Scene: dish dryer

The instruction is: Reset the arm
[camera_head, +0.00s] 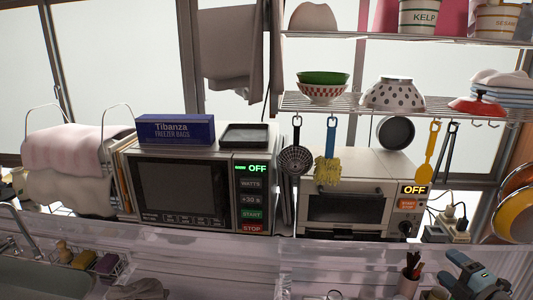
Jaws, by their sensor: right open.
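My right gripper (472,277) shows at the bottom right, blue-grey and open, in front of the counter. I see nothing held between its fingers, though its lower part is cut off by the picture edge. It is to the right of a utensil cup (409,284) and apart from the toaster oven. My left gripper does not show.
A microwave (180,190) with a blue freezer bag box (176,129) on top stands left of centre. A toaster oven (348,205) stands to its right. A wire shelf (345,101) holds bowls, with utensils hanging below. A sink (35,278) is at lower left.

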